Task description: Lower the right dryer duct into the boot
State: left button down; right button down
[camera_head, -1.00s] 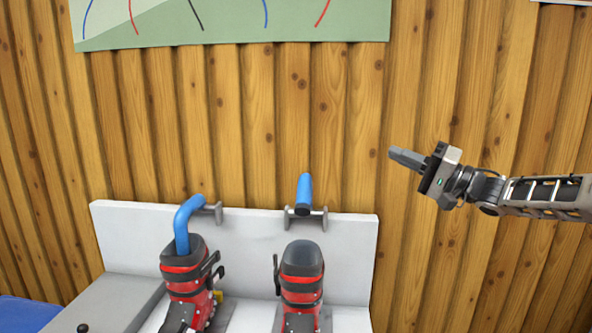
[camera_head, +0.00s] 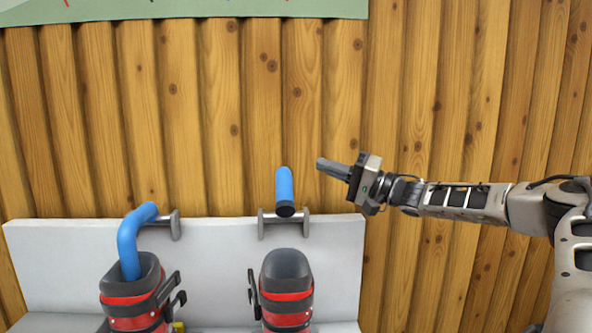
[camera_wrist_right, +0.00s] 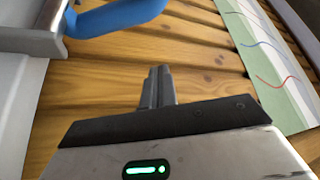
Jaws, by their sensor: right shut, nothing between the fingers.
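The right dryer duct (camera_head: 284,186) is a blue tube with a dark end, raised on its bracket and pointing outward above the right boot. A blue tube also shows at the top left of the right wrist view (camera_wrist_right: 115,17). The right boot (camera_head: 287,288) is red and black and stands upright below the duct, apart from it. My right gripper (camera_head: 324,166) is shut and empty, to the right of the duct and slightly above it, not touching it. Its closed fingers also show in the right wrist view (camera_wrist_right: 158,87). My left gripper is not in view.
The left duct (camera_head: 129,242) bends down into the left boot (camera_head: 132,294). A grey bracket (camera_head: 262,224) holds the right duct at the white back panel (camera_head: 215,240). A wooden wall (camera_head: 420,110) stands behind, with a green poster (camera_head: 180,9) above. Space around my right gripper is clear.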

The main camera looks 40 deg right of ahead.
jog(key=shift+p+x, duration=2.1)
jog(key=shift+x, duration=1.5)
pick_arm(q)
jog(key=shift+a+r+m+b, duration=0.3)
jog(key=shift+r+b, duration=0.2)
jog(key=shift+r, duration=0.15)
pick_arm(e)
jog(key=shift+s+a+f, duration=0.5)
jog(key=shift+a, duration=0.2)
jog(key=shift+s+a+f, duration=0.5)
jog(key=shift+a, duration=0.2)
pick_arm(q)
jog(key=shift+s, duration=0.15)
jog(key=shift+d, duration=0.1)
